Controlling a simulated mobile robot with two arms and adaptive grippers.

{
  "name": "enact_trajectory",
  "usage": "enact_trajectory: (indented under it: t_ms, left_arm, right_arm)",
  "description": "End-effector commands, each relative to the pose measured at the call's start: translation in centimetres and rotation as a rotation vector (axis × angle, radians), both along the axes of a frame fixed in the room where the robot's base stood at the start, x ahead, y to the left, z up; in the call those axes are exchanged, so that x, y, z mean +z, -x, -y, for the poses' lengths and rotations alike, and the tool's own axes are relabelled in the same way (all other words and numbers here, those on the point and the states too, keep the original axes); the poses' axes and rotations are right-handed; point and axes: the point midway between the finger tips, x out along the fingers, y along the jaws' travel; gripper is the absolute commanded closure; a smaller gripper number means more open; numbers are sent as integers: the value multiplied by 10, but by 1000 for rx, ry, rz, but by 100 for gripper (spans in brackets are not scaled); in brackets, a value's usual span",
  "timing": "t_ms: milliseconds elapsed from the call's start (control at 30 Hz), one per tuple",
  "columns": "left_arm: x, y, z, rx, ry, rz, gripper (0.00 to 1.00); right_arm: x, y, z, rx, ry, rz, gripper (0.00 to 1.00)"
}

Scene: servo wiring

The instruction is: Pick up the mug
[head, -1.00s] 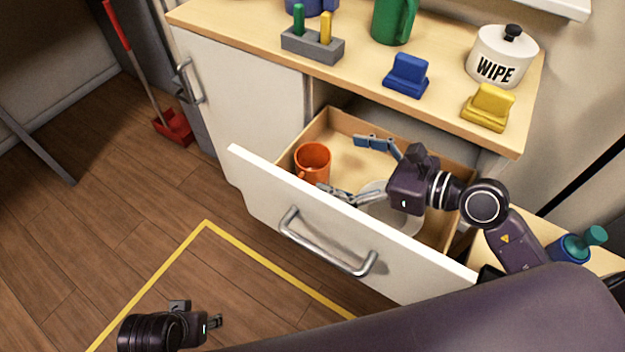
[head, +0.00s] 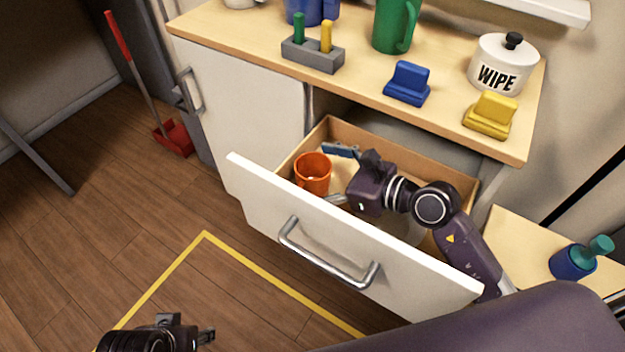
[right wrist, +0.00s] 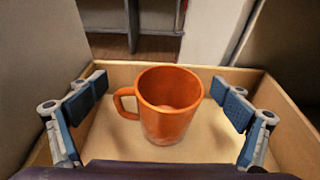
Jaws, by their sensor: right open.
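An orange mug (head: 312,174) stands upright in the left part of the open drawer (head: 290,205). In the right wrist view the mug (right wrist: 170,105) stands between the two spread fingers, with its handle to the left. My right gripper (head: 338,174) is open and inside the drawer, just right of the mug. Its fingers have blue pads and point toward the mug without visibly closing on it. My left gripper (head: 208,336) is low at the bottom left of the head view, over the floor, and its jaws are too small to judge.
A pale bowl (head: 405,228) lies in the drawer, mostly hidden behind my right arm. The counter above holds a blue block (head: 408,84), a yellow block (head: 490,115), a green mug (head: 396,26) and a white WIPE jar (head: 503,65). The drawer front has a metal handle (head: 325,262).

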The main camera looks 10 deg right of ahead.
Motion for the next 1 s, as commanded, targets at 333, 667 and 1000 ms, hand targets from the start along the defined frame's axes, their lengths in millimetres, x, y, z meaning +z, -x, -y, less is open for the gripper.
enact_trajectory:
  t_ms: [333,667,1000]
  left_arm:
    - [0,0,0,0,0,0,60]
    - [0,0,0,0,0,0,60]
    - [-1,-2,0,0,1,4,60]
  right_arm:
    - [0,0,0,0,0,0,32]
    - [1,0,0,-1,-1,3,58]
    - [8,0,0,0,-1,5,58]
